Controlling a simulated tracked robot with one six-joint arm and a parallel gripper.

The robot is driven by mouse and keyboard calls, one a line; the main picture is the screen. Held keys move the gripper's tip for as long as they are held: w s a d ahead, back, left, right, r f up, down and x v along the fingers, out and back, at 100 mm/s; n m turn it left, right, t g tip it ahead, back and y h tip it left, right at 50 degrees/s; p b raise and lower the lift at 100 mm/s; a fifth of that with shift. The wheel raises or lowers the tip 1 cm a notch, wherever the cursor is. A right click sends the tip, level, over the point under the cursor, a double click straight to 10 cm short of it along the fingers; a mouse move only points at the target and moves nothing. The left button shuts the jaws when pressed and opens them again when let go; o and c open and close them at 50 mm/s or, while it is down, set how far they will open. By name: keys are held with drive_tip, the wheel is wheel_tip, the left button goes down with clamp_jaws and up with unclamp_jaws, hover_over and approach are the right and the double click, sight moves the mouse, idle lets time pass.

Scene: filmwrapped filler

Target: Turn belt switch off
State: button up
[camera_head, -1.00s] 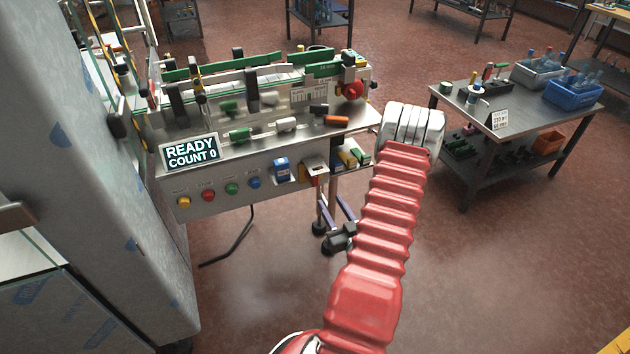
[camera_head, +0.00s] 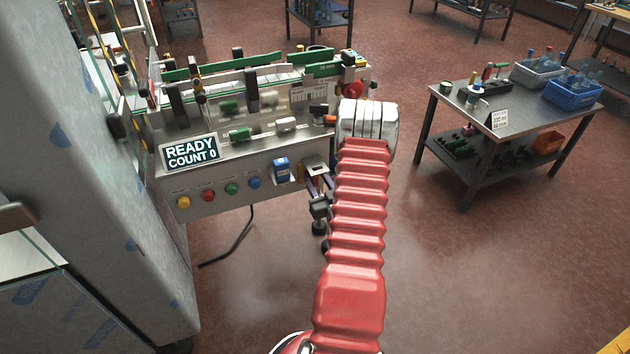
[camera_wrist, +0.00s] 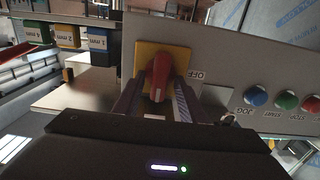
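The belt switch is a red handle (camera_wrist: 160,72) on a yellow plate (camera_wrist: 182,58), on the machine's grey front panel. An "OFF" label (camera_wrist: 197,75), upside down in the wrist view, sits right of the plate. My gripper (camera_wrist: 155,92) is open, with one finger on each side of the handle's near end; a gap shows on both sides, and contact cannot be made out. In the head view my gripper (camera_head: 319,190) is at the panel's right part, where the switch is mostly hidden.
Coloured push buttons (camera_head: 231,188) line the panel left of the switch. The display (camera_head: 191,152) reads READY, COUNT 0. A side table (camera_head: 520,105) with bins stands right. Floor in front is clear.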

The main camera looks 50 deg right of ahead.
drive_tip(key=shift+c, duration=0.7)
clamp_jaws()
drive_tip(key=shift+a, duration=0.2)
drive_tip(key=shift+w+d, duration=0.1)
